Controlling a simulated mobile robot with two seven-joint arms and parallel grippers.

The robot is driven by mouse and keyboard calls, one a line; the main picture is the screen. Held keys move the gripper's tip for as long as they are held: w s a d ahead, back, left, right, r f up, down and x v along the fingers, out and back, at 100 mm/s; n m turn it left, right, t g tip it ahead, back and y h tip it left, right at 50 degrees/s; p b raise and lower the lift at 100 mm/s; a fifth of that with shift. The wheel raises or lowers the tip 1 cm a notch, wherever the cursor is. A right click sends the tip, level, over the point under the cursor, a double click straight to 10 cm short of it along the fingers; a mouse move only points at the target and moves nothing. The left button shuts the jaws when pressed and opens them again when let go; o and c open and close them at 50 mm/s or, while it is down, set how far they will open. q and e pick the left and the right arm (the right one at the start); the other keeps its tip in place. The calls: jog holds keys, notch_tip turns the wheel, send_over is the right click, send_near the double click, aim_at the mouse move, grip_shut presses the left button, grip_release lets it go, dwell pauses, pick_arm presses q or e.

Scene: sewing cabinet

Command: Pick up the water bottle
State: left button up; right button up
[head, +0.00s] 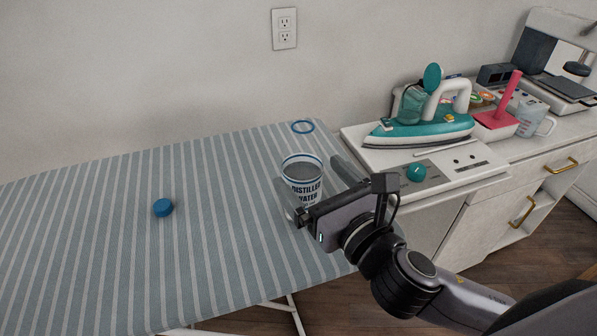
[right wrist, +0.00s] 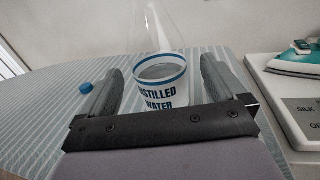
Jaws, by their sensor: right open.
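The water bottle (head: 303,185) stands upright on the striped ironing board, a clear container with blue bands and a "DISTILLED WATER" label. It also shows in the right wrist view (right wrist: 160,92), where its clear upper part tapers upward. My right gripper (head: 309,174) is open, with one finger on each side of the bottle's lower body. In the right wrist view, my right gripper (right wrist: 162,78) has the bottle between its fingers, with visible gaps. Whether a finger touches it in the head view I cannot tell. My left gripper is not in view.
A blue cap (head: 163,208) lies on the ironing board (head: 90,240) to the left. A thin blue ring (head: 302,127) shows above the bottle's body. A teal iron (head: 420,130) and a white control panel (head: 440,165) are on the cabinet at right.

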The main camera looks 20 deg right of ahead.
jog(key=shift+f+x, duration=0.15)
jog(key=shift+x, duration=1.25)
jog(key=shift+f+x, duration=0.1)
jog(key=shift+x, duration=1.3)
jog(key=c, duration=1.3)
jog(key=shift+r, duration=0.2)
